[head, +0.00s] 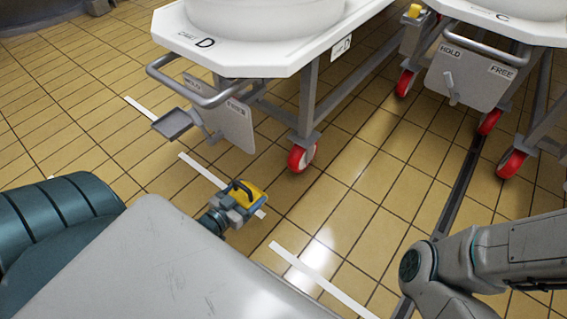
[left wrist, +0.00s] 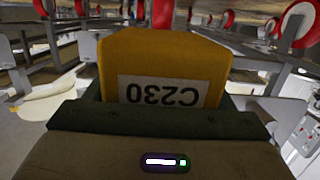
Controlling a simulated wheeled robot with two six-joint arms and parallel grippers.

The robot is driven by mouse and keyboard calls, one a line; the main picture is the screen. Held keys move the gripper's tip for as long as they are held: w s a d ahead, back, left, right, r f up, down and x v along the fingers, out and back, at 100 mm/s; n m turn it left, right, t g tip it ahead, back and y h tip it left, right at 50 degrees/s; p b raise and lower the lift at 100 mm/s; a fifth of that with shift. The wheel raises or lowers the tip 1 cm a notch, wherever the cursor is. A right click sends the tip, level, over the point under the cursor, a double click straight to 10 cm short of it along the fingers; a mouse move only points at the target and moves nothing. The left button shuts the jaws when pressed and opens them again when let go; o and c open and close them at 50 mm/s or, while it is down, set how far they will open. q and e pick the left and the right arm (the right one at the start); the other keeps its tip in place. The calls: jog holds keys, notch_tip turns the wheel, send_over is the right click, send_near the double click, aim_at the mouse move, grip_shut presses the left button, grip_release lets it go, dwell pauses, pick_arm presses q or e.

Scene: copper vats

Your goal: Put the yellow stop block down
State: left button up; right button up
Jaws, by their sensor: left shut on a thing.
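In the left wrist view the block (left wrist: 165,62) fills the middle, with a white label reading C230 upside down. In the head view the block appears in front of trolley D's nearest red wheel (head: 302,158), apart from it in the picture. I cannot tell how high it is above the floor. My right arm shows at the right, but its gripper is out of view.
Trolley D (head: 225,62) stands ahead with a handle, a grey plate and a small tray (head: 173,124). Trolley C (head: 500,30) stands at the right, with another yellow block (head: 415,10) near its corner. White lines (head: 318,278) and a dark drain channel (head: 458,190) mark the tiled floor.

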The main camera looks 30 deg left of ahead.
pick_arm(q)
jog(key=shift+w+a+f, duration=0.15)
jog(key=shift+w+f, duration=0.05)
jog(key=shift+w, duration=0.1)
jog(key=w+d+f+b, duration=0.1)
jog(key=w+b, duration=0.8)
jog(key=w, duration=0.8)
jog(key=shift+d+f, duration=0.15)
jog(key=shift+d, duration=0.05)
jog(key=shift+f+b, duration=0.5)
jog(key=shift+f, duration=0.05)
jog(key=o, duration=1.3)
jog(key=shift+r, duration=0.1)
